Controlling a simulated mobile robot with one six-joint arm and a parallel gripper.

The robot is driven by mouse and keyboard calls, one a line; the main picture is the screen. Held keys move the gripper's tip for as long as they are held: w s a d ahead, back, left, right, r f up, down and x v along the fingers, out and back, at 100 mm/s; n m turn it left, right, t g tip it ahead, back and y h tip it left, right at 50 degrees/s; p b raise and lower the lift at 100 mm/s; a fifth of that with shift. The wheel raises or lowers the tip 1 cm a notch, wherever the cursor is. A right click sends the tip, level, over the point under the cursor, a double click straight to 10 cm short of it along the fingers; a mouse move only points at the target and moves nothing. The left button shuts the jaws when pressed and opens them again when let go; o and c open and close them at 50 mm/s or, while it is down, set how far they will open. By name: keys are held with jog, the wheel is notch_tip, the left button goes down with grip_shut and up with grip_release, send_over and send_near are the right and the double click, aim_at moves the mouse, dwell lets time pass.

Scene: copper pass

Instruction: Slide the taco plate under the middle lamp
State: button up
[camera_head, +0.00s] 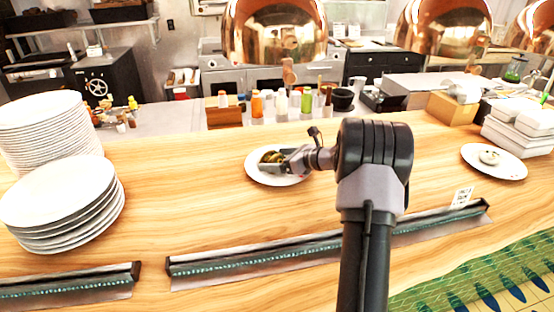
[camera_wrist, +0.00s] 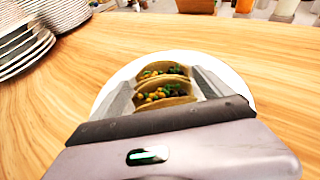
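The taco plate (camera_head: 256,174) is a white round plate on the wooden counter, below the leftmost copper lamp (camera_head: 275,32) in the head view. Two filled tacos (camera_wrist: 163,92) lie on it in the wrist view. My gripper (camera_head: 284,163) is low over the plate. Its fingers are apart, one on each side of the tacos; I cannot tell whether they touch them or the plate. Of three copper lamps in view, the middle one (camera_head: 445,34) hangs further right. The gripper body hides the plate's near part in the wrist view.
Plate stacks (camera_head: 60,200) stand at the left. Metal ticket rails (camera_head: 270,258) run along the near edge. The wood right of my arm (camera_head: 430,150) is clear.

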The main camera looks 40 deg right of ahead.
jog(key=p+v, duration=0.4)
jog(key=v, duration=1.3)
jog(key=shift+s, duration=0.15)
jog(key=shift+s+r, duration=0.1)
jog(key=shift+r, duration=0.05)
jog(key=s+a, duration=0.5)
jog(key=s, duration=0.5)
jog(key=shift+s+r+p, duration=0.35)
jog(key=shift+r+p, duration=0.1)
jog(key=shift+r, duration=0.05)
